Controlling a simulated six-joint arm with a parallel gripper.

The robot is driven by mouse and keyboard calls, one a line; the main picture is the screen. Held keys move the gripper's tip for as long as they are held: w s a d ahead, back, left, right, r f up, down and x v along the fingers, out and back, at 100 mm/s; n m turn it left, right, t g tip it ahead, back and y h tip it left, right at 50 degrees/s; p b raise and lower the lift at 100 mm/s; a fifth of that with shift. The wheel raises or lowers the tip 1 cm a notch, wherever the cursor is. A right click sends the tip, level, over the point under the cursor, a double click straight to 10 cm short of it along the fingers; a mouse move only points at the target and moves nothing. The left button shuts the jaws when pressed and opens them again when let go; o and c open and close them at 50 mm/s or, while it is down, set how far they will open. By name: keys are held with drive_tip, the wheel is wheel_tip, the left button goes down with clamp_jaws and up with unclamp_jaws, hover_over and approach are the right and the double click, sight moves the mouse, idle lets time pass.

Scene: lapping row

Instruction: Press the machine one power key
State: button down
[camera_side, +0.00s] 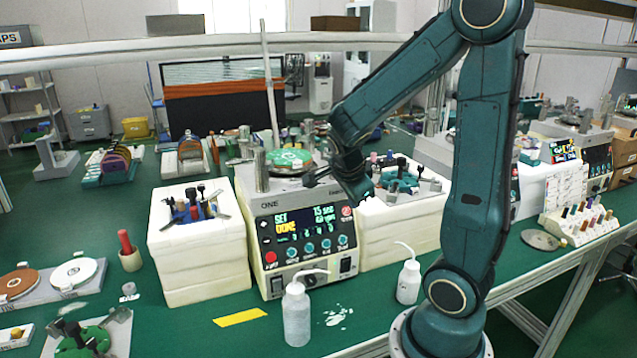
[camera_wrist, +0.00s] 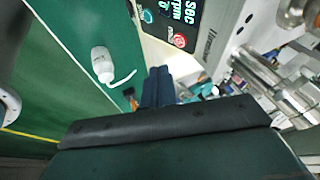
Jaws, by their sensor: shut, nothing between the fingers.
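Machine one (camera_side: 262,232) is a pale box labelled ONE, with a lit display (camera_side: 305,220) and a row of round teal keys below it. I cannot read which is the power key. Part of the panel shows at the top of the wrist view, with a red round mark (camera_wrist: 179,40). My gripper (camera_wrist: 158,72) is shut and empty. It hangs near the machine's upper right side, apart from the keys.
A white squeeze bottle (camera_side: 297,315) stands before the machine and another (camera_side: 408,283) to its right. Pale block stacks (camera_side: 200,260) flank the machine. A round green lapping plate (camera_side: 290,160) is on top.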

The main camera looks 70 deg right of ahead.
sight(346, 210)
drive_tip(key=shift+w+d+f, duration=0.45)
drive_tip(key=shift+d+f, duration=0.3)
drive_tip(key=shift+f, duration=0.05)
drive_tip(key=shift+w+d+f, duration=0.45)
drive_tip(key=shift+d+f, duration=0.25)
drive_tip(key=shift+f, duration=0.05)
drive_tip(key=shift+w+d+f, duration=0.45)
drive_tip(key=shift+d+f, duration=0.3)
drive_tip(key=shift+f, duration=0.05)
drive_tip(key=shift+w+d+f, duration=0.3)
drive_tip(key=shift+w+d, duration=0.15)
drive_tip(key=shift+w, duration=0.05)
drive_tip(key=shift+s+a+r, duration=0.1)
drive_tip(key=s+a+f+v, duration=0.1)
drive_tip(key=s+v, duration=0.1)
drive_tip(key=v, duration=1.1)
drive_tip(key=shift+s+a, duration=0.15)
drive_tip(key=shift+s, duration=0.25)
